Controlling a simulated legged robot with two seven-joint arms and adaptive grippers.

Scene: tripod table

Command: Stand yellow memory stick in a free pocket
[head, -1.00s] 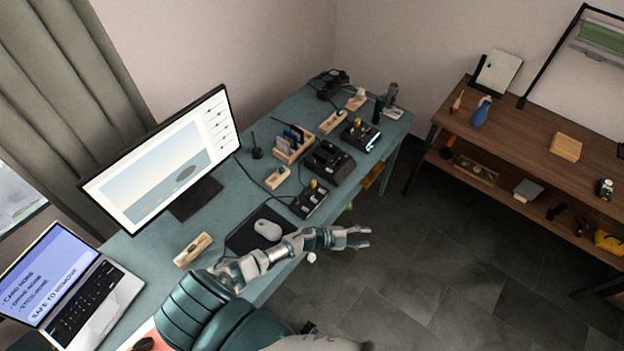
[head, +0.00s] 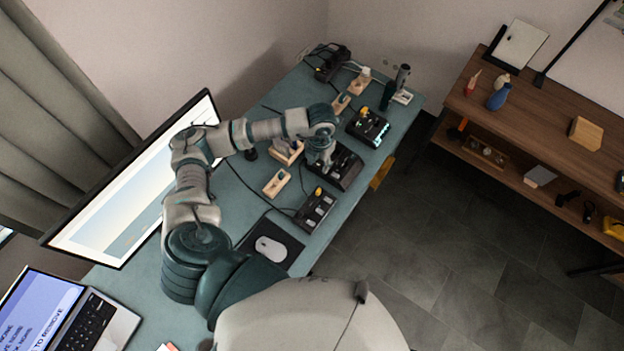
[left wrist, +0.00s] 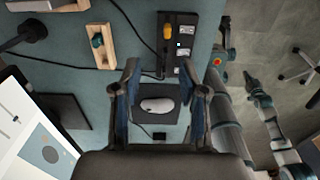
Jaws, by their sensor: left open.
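In the head view, a small black dock (head: 315,210) has a yellow piece (head: 318,191) standing at its far end, probably the yellow memory stick. The left wrist view shows the yellow piece (left wrist: 167,32) in the black dock (left wrist: 176,48), ahead of my fingers and apart from them. My left gripper (head: 326,160) is over the desk near a larger black dock (head: 347,168). Its fingers are spread and empty in the left wrist view (left wrist: 165,88). A wooden pocket rack (head: 290,157) is mostly behind my left arm; its pockets are hidden. My right gripper (left wrist: 248,76) shows small, its jaws unclear.
Another black dock (head: 368,126) with a yellow part stands farther along the desk. Small wooden holders (head: 277,183), a mouse (head: 270,250) on a dark mat, and a monitor (head: 125,205) are nearby. Cables run over the desk. A wooden shelf unit (head: 545,125) stands across the floor.

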